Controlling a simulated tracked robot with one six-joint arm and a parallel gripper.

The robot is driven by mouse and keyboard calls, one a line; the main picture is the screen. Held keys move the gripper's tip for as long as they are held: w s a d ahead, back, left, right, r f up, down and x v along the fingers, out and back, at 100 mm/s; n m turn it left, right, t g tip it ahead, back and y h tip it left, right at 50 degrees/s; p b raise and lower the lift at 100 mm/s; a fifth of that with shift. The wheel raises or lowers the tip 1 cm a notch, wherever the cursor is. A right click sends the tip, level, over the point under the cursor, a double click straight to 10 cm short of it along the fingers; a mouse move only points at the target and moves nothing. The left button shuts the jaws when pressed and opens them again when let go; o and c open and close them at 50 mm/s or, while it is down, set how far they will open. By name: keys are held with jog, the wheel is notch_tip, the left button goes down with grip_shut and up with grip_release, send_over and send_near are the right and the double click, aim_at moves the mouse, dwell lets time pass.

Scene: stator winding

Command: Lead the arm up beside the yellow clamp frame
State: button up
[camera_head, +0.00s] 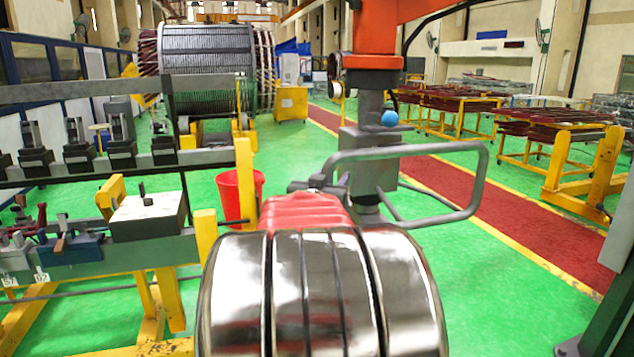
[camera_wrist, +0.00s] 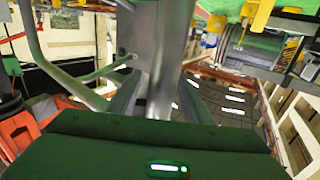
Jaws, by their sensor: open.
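The yellow clamp frame (camera_head: 245,185) stands at the left in the head view. Its yellow posts carry grey beams with a row of black clamps (camera_head: 120,135). My gripper (camera_wrist: 162,100) shows in the wrist view, where the picture is upside down. Its grey fingers stand apart beyond the dark green housing with a lit strip. A grey upright shows between them, and I cannot tell whether they touch it. I cannot make out the fingers in the head view, nor the exact distance from gripper to frame. Yellow parts (camera_wrist: 262,15) show at the wrist view's upper right.
A grey handle loop (camera_head: 475,180) and an orange-topped grey column (camera_head: 370,150) stand ahead. A red bucket (camera_head: 237,190) is beside the clamp frame. A large stator (camera_head: 205,65) is behind. Yellow racks (camera_head: 590,165) stand right. Green floor is open beside the red walkway (camera_head: 480,190).

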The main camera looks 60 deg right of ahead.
grip_shut()
dwell(0.5)
dwell(0.8)
dwell(0.5)
dwell(1.5)
